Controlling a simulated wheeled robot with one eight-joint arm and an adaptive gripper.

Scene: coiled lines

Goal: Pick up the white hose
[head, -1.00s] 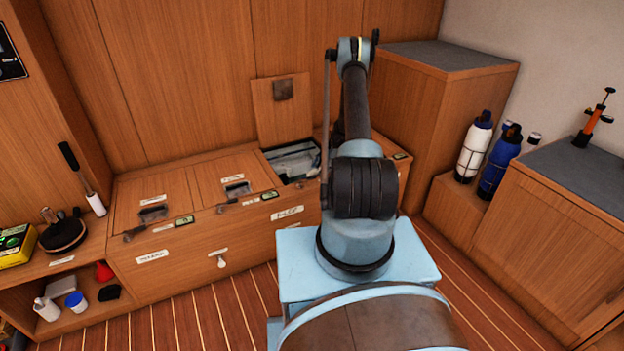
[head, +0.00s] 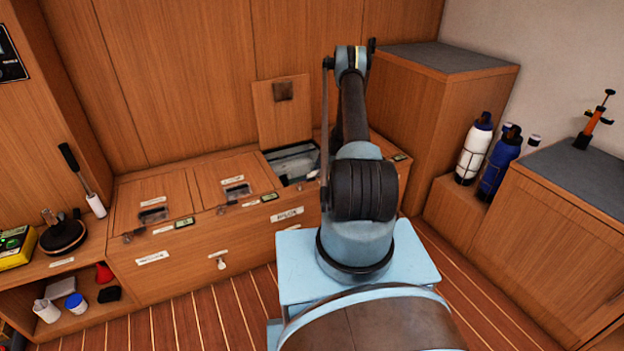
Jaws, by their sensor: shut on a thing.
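A locker compartment (head: 317,178) in the low wooden bench stands open, its lid (head: 283,112) raised against the back wall. Pale grey-white contents (head: 292,161) show inside it. I cannot tell whether the white hose is among them, as they are small and partly covered by my arm. My arm rises in the middle of the head view and bends over towards the bench. My gripper is hidden behind my own arm links, so neither its jaws nor anything in them shows.
Two closed lids (head: 152,208) lie left of the opening. A tall cabinet (head: 437,90) stands on the right, with white (head: 474,148) and blue (head: 499,163) bottles beside it. Shelves on the left hold a brush (head: 84,182) and cups (head: 76,304). The striped floor (head: 190,322) is clear.

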